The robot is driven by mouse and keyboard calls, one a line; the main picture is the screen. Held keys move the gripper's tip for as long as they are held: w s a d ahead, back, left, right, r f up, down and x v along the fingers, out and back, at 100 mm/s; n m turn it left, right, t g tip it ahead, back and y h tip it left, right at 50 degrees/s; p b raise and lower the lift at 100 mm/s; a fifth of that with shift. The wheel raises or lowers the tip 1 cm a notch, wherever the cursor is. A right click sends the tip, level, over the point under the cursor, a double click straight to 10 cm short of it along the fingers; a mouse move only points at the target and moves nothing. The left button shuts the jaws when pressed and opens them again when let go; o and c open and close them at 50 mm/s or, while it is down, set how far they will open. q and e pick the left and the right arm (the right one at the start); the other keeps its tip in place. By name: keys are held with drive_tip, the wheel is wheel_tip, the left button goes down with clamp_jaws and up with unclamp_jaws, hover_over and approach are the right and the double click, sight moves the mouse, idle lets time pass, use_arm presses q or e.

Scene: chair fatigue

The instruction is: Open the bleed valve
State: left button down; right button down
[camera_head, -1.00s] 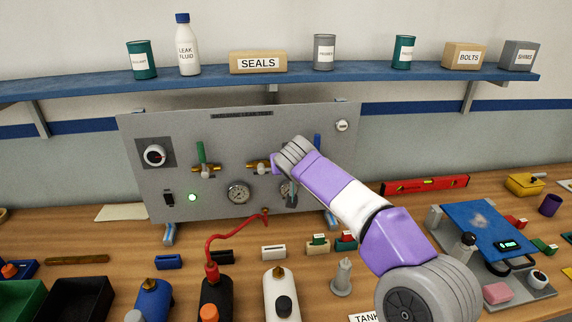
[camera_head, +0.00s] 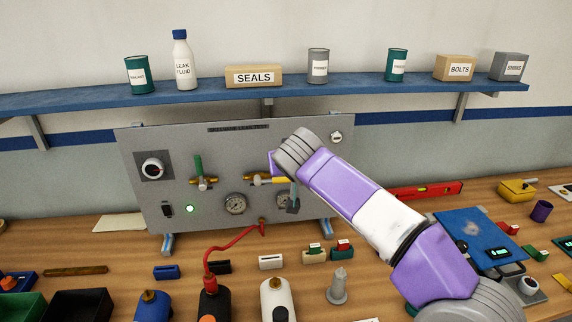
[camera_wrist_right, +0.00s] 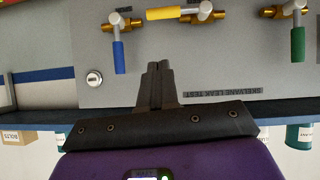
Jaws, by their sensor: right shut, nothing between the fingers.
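The grey test panel (camera_head: 225,140) carries brass valves with coloured handles. The green handle (camera_head: 198,167) points up at the left. The yellow handle (camera_head: 280,180) lies level on the middle valve, partly behind my right arm. It also shows in the upside-down right wrist view (camera_wrist_right: 164,13). The blue handle (camera_wrist_right: 118,55) is upright but hidden in the head view. No valve label is readable, so I cannot tell which is the bleed valve. My right gripper (camera_head: 293,200) is shut and empty in front of the panel, near the yellow handle; contact is unclear. My left gripper is not in view.
Gauges (camera_head: 235,204), a dial (camera_head: 153,168) and a lit green lamp (camera_head: 190,209) sit on the panel. A red hose (camera_head: 235,242) runs from it to a black bottle (camera_head: 214,303). The blue shelf (camera_head: 210,93) overhangs it. Bottles and small blocks crowd the bench in front.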

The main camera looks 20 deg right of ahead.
drive_tip(key=shift+v, duration=1.6)
